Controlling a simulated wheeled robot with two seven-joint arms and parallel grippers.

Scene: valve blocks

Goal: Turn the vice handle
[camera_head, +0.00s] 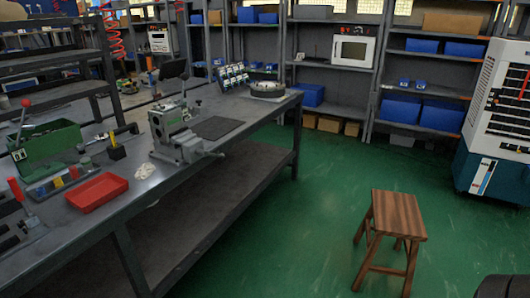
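A grey vice (184,147) stands on the dark workbench (240,128), near its front edge at the left of the head view. Its screw end points right toward the edge. A thin bar that looks like the vice handle (212,154) is at that end; it is small and its exact angle is hard to tell. Neither of my grippers can be made out in this view, and nothing is seen touching the vice.
A red tray (97,192), a green box (47,148) and red-handled tools lie left of the vice. A black mat (218,127) and a round grey fixture (267,89) lie beyond it. A wooden stool (397,216) stands on the open green floor.

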